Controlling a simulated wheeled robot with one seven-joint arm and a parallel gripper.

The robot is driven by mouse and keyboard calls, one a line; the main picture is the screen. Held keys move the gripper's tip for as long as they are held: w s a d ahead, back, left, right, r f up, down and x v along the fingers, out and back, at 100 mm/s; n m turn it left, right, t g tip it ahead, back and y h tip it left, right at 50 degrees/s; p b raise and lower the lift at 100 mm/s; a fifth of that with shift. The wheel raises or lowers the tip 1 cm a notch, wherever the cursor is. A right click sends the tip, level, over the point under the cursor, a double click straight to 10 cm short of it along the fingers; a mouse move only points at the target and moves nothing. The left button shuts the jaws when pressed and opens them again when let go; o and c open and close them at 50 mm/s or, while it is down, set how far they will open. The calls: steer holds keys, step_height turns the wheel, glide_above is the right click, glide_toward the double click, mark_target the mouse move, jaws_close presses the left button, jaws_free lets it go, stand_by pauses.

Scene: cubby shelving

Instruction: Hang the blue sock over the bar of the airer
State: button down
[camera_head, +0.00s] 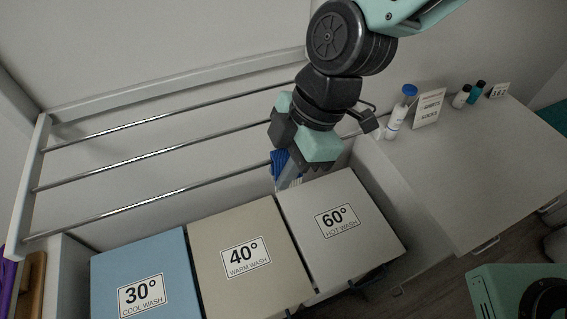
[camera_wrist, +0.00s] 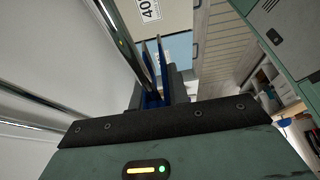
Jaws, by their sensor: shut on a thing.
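My gripper (camera_head: 288,184) points down at the right part of the airer, close to its front bar (camera_head: 150,203). It is shut on the blue sock (camera_head: 279,161), of which only a small ribbed patch shows beside the fingers. In the wrist view, dark blue cloth (camera_wrist: 152,99) shows between the fingers, and a chrome bar (camera_wrist: 122,40) runs just left of them. The airer (camera_head: 33,185) has a white frame and three chrome bars on the wall. My gripper hides most of the sock; I cannot tell whether it touches the bar.
Below the airer stand three boxes: a blue 30° box (camera_head: 120,262), a beige 40° box (camera_head: 225,225) and a grey 60° box (camera_head: 310,195). At right, a grey counter (camera_head: 470,170) holds a white bottle (camera_head: 397,118), a sign (camera_head: 428,106) and small bottles (camera_head: 461,96).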

steer(key=c, duration=1.3)
jaws_free()
steer(key=shift+r, duration=0.1)
steer(key=v, duration=1.7)
steer(key=shift+d+r+b, duration=0.1)
steer(key=shift+b, duration=0.3)
